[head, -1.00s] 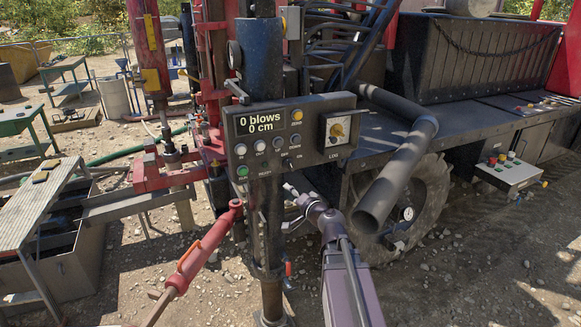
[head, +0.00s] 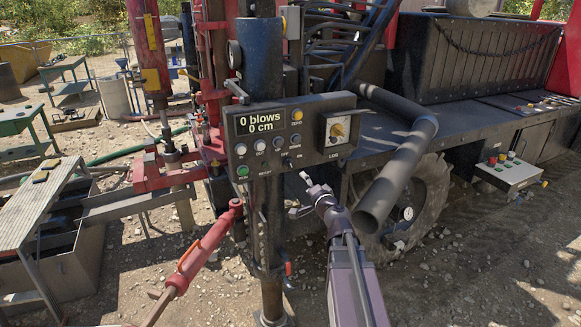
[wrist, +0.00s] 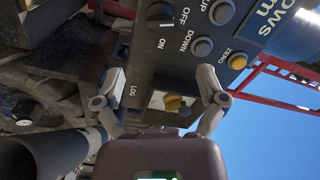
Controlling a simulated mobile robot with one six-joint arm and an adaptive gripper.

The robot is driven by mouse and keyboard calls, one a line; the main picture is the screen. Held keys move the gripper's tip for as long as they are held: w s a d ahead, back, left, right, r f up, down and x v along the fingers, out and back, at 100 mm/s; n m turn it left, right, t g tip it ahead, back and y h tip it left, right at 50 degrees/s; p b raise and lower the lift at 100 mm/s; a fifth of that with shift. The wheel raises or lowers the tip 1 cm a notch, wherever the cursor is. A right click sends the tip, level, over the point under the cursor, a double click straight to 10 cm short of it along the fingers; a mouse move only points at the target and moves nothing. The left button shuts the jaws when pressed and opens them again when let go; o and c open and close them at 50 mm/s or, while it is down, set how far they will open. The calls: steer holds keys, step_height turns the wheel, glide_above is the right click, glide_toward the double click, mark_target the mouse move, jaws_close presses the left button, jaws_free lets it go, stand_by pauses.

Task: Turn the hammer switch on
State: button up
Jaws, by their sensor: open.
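The hammer switch is a dark round knob on the black control panel (head: 262,178). It shows at the panel's lower middle in the head view (head: 288,162) and at the top of the wrist view (wrist: 160,14). OFF and ON labels stand beside it, with a pale mark near ON; I cannot surely tell its setting. My gripper (head: 306,180) is in front of and below the panel, just right of the switch in the head view. In the wrist view my gripper (wrist: 162,76) has its fingers wide apart and empty, with the switch beyond them, apart from both.
The panel has a display (head: 262,120) reading 0 blows and 0 cm, several buttons, a yellow ZERO button (wrist: 237,61), and a LOG box with a yellow knob (head: 337,130). A thick dark pipe (head: 398,175) slants close to my arm on the right. A black post stands below the panel.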

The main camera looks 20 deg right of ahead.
mark_target(292, 167)
steer(key=w, duration=1.2)
steer(key=shift+w+a, duration=0.2)
steer(key=shift+w, duration=0.05)
steer(key=c, duration=1.1)
